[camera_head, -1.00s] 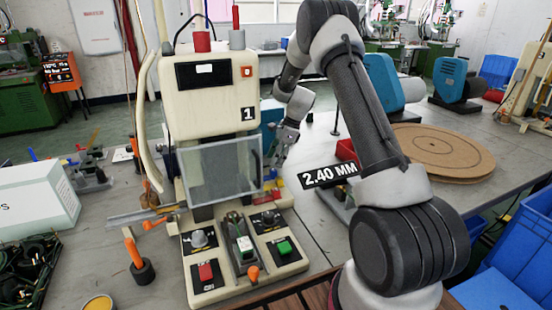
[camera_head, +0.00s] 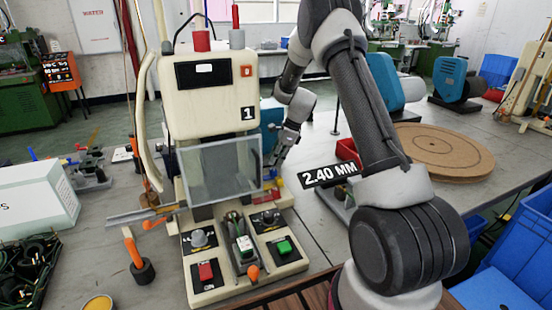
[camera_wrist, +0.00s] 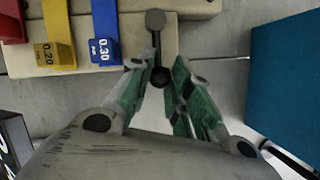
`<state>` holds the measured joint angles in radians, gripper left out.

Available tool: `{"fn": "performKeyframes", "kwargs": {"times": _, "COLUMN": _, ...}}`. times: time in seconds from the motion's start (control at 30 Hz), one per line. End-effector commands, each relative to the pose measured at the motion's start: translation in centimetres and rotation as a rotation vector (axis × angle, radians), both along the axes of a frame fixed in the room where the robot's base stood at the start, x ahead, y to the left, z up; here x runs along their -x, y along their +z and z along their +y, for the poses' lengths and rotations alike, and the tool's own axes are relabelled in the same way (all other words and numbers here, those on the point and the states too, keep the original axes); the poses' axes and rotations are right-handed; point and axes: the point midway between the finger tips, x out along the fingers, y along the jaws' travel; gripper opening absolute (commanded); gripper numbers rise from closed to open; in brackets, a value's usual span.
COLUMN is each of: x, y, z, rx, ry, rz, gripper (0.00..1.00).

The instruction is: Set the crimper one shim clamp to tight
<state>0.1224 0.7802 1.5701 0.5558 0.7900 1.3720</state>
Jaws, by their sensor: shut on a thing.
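Crimper one (camera_head: 210,95) is the cream machine with the number 1 plate in the head view. In the wrist view, a dark lever with a black ball end (camera_wrist: 160,76) runs from a round grey pivot (camera_wrist: 155,19) on a cream block; I take it to be the shim clamp. My gripper (camera_wrist: 160,66) is shut on the ball end, one green-padded finger on each side. In the head view my gripper (camera_head: 281,153) is at the machine's right side, and the clamp is too small to make out.
A yellow 0.20 shim tab (camera_wrist: 57,40) and a blue 0.30 tab (camera_wrist: 104,30) lie left of the lever. A clear guard (camera_head: 220,168) covers the machine's front. A teal block (camera_wrist: 285,85) stands at the right. Bare grey bench lies between.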

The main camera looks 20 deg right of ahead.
Motion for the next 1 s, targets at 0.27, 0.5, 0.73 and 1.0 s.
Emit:
{"fn": "performKeyframes", "kwargs": {"times": 0.27, "x": 0.0, "y": 0.0, "z": 0.0, "rx": -0.001, "ry": 0.001, "rz": 0.002, "gripper": 0.42}}
{"fn": "performKeyframes", "kwargs": {"times": 0.5, "x": 0.0, "y": 0.0, "z": 0.0, "rx": -0.001, "ry": 0.001, "rz": 0.002, "gripper": 0.42}}
{"fn": "performKeyframes", "kwargs": {"times": 0.73, "x": 0.1, "y": 1.7, "z": -0.7, "rx": 0.0, "ry": -0.001, "rz": -0.002, "gripper": 0.42}}
{"fn": "performKeyframes", "kwargs": {"times": 1.0, "x": 0.9, "y": 7.3, "z": -2.9, "rx": 0.001, "ry": 0.0, "rz": -0.002, "gripper": 0.42}}
